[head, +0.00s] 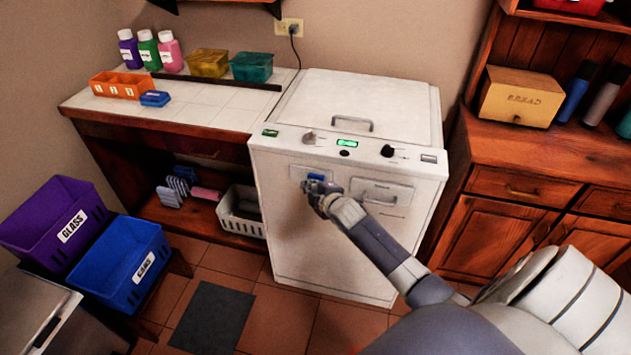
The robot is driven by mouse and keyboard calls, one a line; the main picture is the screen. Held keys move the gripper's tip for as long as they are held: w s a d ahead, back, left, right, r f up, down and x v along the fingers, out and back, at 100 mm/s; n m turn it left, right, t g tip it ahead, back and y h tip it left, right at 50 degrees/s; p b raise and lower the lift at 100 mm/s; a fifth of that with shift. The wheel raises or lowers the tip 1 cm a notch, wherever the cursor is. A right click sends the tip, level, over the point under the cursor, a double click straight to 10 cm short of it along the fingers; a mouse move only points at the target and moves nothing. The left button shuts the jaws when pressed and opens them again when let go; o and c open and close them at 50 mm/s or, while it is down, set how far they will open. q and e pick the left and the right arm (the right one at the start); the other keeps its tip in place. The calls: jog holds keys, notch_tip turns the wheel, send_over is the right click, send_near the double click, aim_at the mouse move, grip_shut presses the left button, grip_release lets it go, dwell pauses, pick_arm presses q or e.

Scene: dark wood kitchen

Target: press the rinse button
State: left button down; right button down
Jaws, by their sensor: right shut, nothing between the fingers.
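A white top-loading machine (330,250) stands against the wall in the head view. Its sloped control strip carries a green rectangular piece (271,133), a grey knob (309,138), a lit green display (347,143), a small dark round button (344,153), a black knob (388,151) and a grey rectangular piece (428,158). No label reading rinse is legible. My right gripper (312,188) is shut and empty at the machine's upper front, below the control strip. It overlaps a small panel with a blue piece (316,177); whether it touches is unclear. My left gripper is out of view.
A handled drawer panel (381,194) lies right of my gripper. The tiled counter (210,105) at left holds bottles and tubs. Purple (57,220) and blue (118,265) bins stand lower left. A wooden cabinet (500,225) with a bread box (518,97) stands right.

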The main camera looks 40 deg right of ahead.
jog(key=shift+w+d, duration=0.1)
jog(key=shift+d, duration=0.1)
dwell(0.3)
jog(key=shift+s+a+p, duration=0.25)
jog(key=shift+a+p, duration=0.05)
jog(key=shift+p, duration=0.05)
jog(key=shift+a, duration=0.1)
jog(key=s+a+p, duration=0.3)
jog(key=s+a, duration=0.1)
jog(key=shift+a, duration=0.2)
